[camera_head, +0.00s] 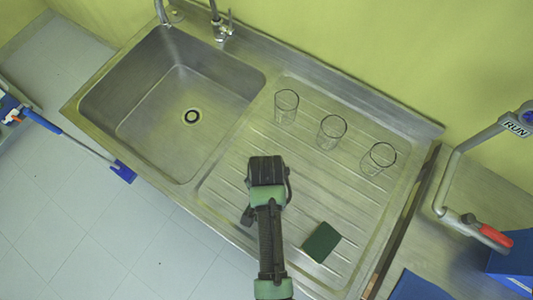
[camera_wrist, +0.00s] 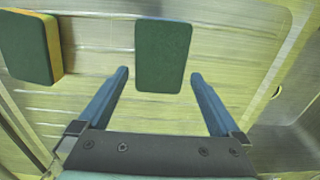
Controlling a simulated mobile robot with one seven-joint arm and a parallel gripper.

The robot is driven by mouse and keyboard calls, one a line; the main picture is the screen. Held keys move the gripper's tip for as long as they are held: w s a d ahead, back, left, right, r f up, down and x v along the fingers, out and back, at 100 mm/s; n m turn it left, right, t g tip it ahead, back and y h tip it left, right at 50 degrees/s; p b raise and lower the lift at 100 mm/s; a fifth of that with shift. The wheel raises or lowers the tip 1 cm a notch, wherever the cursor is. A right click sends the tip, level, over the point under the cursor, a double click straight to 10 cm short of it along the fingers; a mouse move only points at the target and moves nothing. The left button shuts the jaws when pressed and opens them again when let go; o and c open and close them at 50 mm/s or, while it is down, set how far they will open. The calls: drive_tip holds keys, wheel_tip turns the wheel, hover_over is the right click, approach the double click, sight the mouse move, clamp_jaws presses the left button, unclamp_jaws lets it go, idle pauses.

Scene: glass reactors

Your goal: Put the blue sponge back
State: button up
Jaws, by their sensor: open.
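My gripper (camera_head: 266,170) is over the ribbed drainboard, near the sink. In the wrist view my gripper (camera_wrist: 159,73) is open, its two blue fingers apart. A dark green-blue sponge (camera_wrist: 164,55) appears between and beyond the fingertips, with a gap on each side, lying flat on the drainboard. In the head view my gripper seems to hide it. A second sponge (camera_wrist: 27,48), dark green on top with a yellow side, is at the left of the wrist view; the dark green sponge (camera_head: 321,242) near the drainboard's front edge looks like the same one. Neither looks plainly blue.
Three clear glass beakers (camera_head: 331,132) stand in a row behind my gripper on the drainboard (camera_head: 240,165). The empty sink basin (camera_head: 150,110) with a tap is at the left. A counter with a blue box (camera_head: 512,262) and a red-handled pipe (camera_head: 490,236) is at the right.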

wheel_tip(320, 180, up, 10)
drive_tip(key=w+a+r+n+t, duration=0.1)
drive_tip(key=w+r+n+t, duration=0.1)
drive_tip(key=w+r+t, duration=0.75)
drive_tip(key=w+r+n+t, duration=0.1)
drive_tip(key=w+r+t, duration=0.3)
drive_tip(key=w+r, duration=1.1)
drive_tip(key=s+r+n+t, duration=0.1)
drive_tip(key=s+r+t, duration=0.15)
drive_tip(key=r, duration=0.85)
drive_tip(key=s+r+n+t, duration=0.1)
drive_tip(key=s+r+t, duration=0.15)
drive_tip(key=r, duration=0.75)
drive_tip(key=s+r+n+t, duration=0.1)
drive_tip(key=s+r+t, duration=0.3)
drive_tip(key=r, duration=0.6)
drive_tip(key=s+r+n+t, duration=0.1)
drive_tip(key=s+r+t, duration=0.4)
drive_tip(key=r, duration=0.5)
drive_tip(key=shift+s+d+r+b, duration=0.15)
drive_tip(key=shift+s+r+b, duration=0.15)
drive_tip(key=shift+s, duration=0.8)
drive_tip(key=shift+f, duration=0.1)
wheel_tip(320, 180, down, 7)
drive_tip(key=b, duration=0.6)
drive_tip(key=shift+b, duration=0.3)
